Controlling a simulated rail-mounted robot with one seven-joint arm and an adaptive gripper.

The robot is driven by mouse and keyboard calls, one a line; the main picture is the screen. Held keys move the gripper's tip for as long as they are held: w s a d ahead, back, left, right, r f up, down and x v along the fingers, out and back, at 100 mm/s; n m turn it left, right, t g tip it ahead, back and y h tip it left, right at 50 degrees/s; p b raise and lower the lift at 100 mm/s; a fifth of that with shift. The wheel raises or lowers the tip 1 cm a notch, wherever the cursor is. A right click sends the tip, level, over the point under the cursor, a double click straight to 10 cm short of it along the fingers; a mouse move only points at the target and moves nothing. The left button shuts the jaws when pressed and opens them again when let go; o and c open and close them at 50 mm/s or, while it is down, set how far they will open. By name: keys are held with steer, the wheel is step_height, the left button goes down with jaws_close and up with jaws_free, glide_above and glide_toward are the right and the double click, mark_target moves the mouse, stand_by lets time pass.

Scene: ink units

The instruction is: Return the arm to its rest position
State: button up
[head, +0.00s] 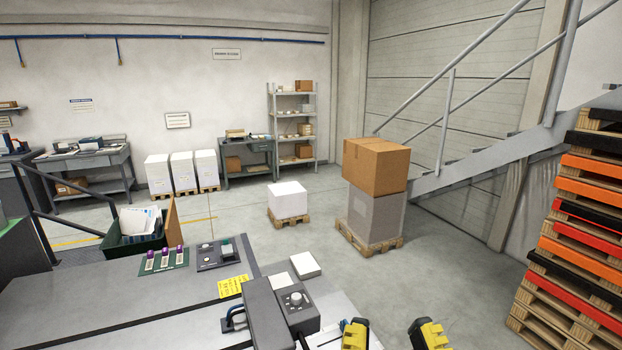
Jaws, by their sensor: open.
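My gripper (392,335) shows at the bottom edge of the head view, right of centre. Its two yellow-and-black fingers are wide apart, with nothing seen between them. The rest of my arm is below the picture, so its pose is hidden. Several small ink units (164,258) with purple tops stand in a row on a dark green mat on the grey machine top (110,305), far to the left of my gripper.
A grey control box with a knob (296,300) stands left of my gripper. A green bin (130,244) with papers is behind the ink units. A carton (376,165) on a grey block, stacked pallets (575,240) and a stair are farther off.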

step_height(320, 180, up, 14)
steer(key=p, duration=1.1)
steer(key=shift+r+p, duration=0.15)
steer(key=shift+p, duration=0.2)
